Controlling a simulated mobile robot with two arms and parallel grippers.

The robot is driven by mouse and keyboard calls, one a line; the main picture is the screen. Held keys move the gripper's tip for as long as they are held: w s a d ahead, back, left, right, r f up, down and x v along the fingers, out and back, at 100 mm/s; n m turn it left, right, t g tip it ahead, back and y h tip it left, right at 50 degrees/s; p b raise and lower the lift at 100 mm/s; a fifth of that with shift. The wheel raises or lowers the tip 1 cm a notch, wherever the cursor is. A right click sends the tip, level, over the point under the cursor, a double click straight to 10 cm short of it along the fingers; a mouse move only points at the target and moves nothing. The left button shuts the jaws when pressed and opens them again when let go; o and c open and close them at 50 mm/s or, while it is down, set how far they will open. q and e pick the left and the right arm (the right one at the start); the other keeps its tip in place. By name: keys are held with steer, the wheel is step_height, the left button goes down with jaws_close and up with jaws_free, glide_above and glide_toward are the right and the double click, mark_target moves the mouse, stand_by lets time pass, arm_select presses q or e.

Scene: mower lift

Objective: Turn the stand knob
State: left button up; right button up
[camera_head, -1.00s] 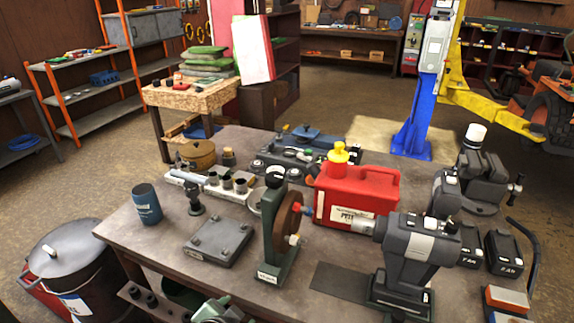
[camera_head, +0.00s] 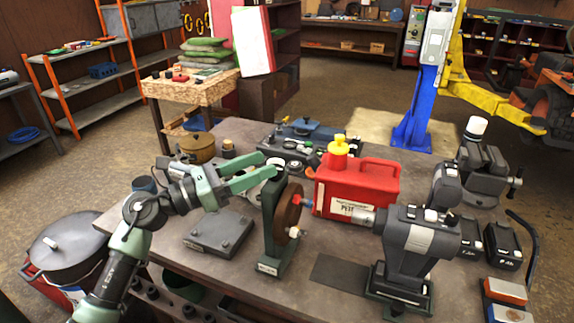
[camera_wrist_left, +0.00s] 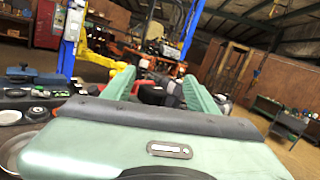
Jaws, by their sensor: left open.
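A dark green upright stand (camera_head: 270,232) on the workbench carries a brown disc (camera_head: 288,212) on its right side. A small pale knob (camera_head: 294,232) sits low on the disc, and a red-and-blue tip shows above it. The black knob area at the stand's top is partly hidden by my gripper. My left gripper (camera_head: 274,165) is open, its green fingers pointing right at the stand's top; whether they touch it I cannot tell. In the left wrist view the spread fingers (camera_wrist_left: 160,82) have nothing clearly held between them. My right gripper is not in view.
A red jug (camera_head: 350,190) stands close behind the disc. A grey drill-like tool (camera_head: 420,240) stands upright to the right, its nose towards the disc. A flat grey plate (camera_head: 218,235) lies left of the stand. Vises and batteries crowd the bench's right.

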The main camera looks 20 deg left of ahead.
mark_target(280, 167)
arm_select(q)
steer(key=w+d+m+p, duration=0.1)
steer(key=w+d+f+g+p, duration=0.1)
steer(key=w, duration=0.1)
steer(key=w+d+m+g+p, duration=0.1)
steer(key=w+d+p, duration=0.1)
steer(key=shift+w+f+m, duration=0.15)
steer(key=shift+f+m, duration=0.15)
steer(key=shift+f, duration=0.05)
steer(key=shift+w+d, duration=0.2)
steer(key=shift+d, duration=0.05)
steer(key=shift+f, duration=0.1)
